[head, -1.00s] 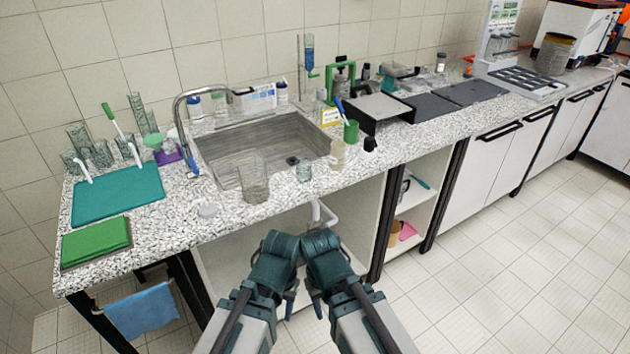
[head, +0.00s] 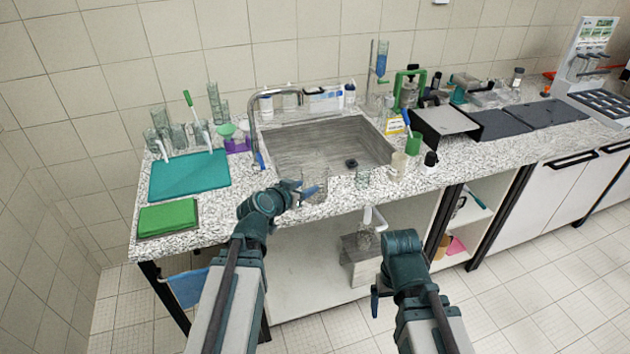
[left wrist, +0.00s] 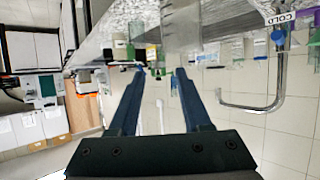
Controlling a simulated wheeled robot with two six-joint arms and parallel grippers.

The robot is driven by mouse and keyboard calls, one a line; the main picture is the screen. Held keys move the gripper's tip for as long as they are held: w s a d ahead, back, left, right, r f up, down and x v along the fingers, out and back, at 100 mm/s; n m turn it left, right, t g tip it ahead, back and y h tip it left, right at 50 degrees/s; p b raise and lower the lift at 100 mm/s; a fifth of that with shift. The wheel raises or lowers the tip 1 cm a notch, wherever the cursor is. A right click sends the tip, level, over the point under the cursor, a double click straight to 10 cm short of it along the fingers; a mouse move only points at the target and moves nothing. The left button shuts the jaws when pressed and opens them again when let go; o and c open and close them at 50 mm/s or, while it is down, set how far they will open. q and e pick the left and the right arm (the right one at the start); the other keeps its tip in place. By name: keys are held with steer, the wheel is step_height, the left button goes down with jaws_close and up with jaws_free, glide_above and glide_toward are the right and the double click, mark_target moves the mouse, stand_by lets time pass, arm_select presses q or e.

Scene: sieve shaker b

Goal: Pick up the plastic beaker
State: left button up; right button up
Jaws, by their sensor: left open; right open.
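A large clear beaker (head: 318,181) stands on the front edge of the counter, before the sink. I cannot tell whether it is the plastic one. It also shows, cut off by the top edge, in the left wrist view (left wrist: 181,25). My left gripper (head: 302,190) is open and empty, close by the beaker; its spread fingers also show in the left wrist view (left wrist: 158,70). A smaller clear beaker (head: 362,177) and a cream cup (head: 398,166) stand to the right. My right gripper (head: 376,292) is open, low in front of the counter, with nothing seen in it.
The sink (head: 280,152) with its tap (head: 257,125) lies behind the beaker. A teal mat (head: 190,176) and a green pad (head: 167,217) lie left. The floor in front is clear.

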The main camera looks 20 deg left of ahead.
arm_select(q)
steer(key=a+r, duration=0.1)
steer(key=a, duration=0.1)
steer(key=b, duration=0.3)
glide_toward(322, 176)
steer(key=a+x, duration=0.1)
steer(key=x, duration=0.3)
steer(key=shift+w+d+r+t, duration=0.15)
steer(key=shift+w+d+t, duration=0.25)
steer(key=shift+w, duration=0.1)
steer(key=b+x, duration=0.2)
steer(key=x, duration=0.3)
steer(key=shift+d+f+b, duration=0.2)
steer(key=shift+f+b, duration=0.05)
steer(key=shift+b, duration=0.1)
steer(key=shift+s+r, duration=0.1)
steer(key=shift+s, duration=0.05)
steer(key=shift+c, duration=0.5)
jaws_close()
steer(key=shift+s, duration=0.1)
